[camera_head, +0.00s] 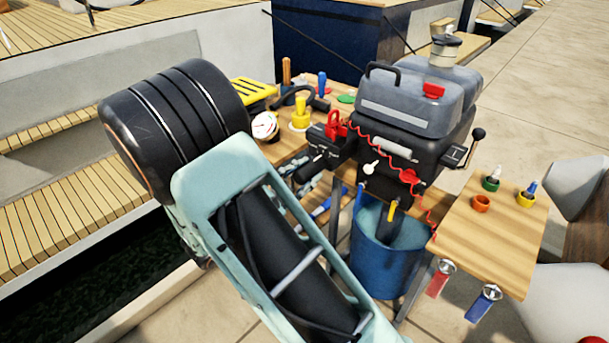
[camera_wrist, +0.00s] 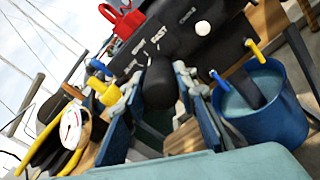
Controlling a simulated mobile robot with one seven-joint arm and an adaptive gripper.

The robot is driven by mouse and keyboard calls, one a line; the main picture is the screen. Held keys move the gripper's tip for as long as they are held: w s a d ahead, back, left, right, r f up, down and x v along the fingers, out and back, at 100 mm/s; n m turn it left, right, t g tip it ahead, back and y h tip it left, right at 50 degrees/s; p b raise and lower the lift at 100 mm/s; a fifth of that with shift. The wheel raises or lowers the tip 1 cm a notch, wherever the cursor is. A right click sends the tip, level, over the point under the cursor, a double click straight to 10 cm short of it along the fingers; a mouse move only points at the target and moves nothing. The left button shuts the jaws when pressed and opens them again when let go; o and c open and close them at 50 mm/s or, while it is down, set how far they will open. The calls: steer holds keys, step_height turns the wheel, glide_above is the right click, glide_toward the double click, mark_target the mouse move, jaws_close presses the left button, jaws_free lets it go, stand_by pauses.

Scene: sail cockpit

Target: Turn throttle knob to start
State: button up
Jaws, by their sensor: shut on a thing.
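The black outboard motor (camera_head: 410,150) has a black throttle knob (camera_head: 312,166) at the end of its tiller arm, pointing toward me. In the wrist view the throttle knob (camera_wrist: 159,84) sits between the two blue-grey fingers of my gripper (camera_wrist: 160,92). The fingers are shut on it from both sides. White marks and words, including "FAST", show on the tiller housing (camera_wrist: 155,48) just behind the knob. The knob's exact pointer position is too small to read. In the head view my gripper (camera_head: 310,184) is partly hidden behind my own arm.
A red clip (camera_head: 337,124) with a coiled red cord sits beside the tiller. A blue bucket (camera_head: 385,255) stands below the motor. A gauge (camera_head: 265,126) and yellow-handled tool (camera_head: 300,112) are on the wooden bench at left. A wooden side table (camera_head: 500,240) is at right.

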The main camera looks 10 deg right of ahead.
steer(key=shift+f, duration=0.1)
steer(key=o, duration=1.1)
steer(key=shift+o, duration=0.2)
steer(key=v, duration=1.2)
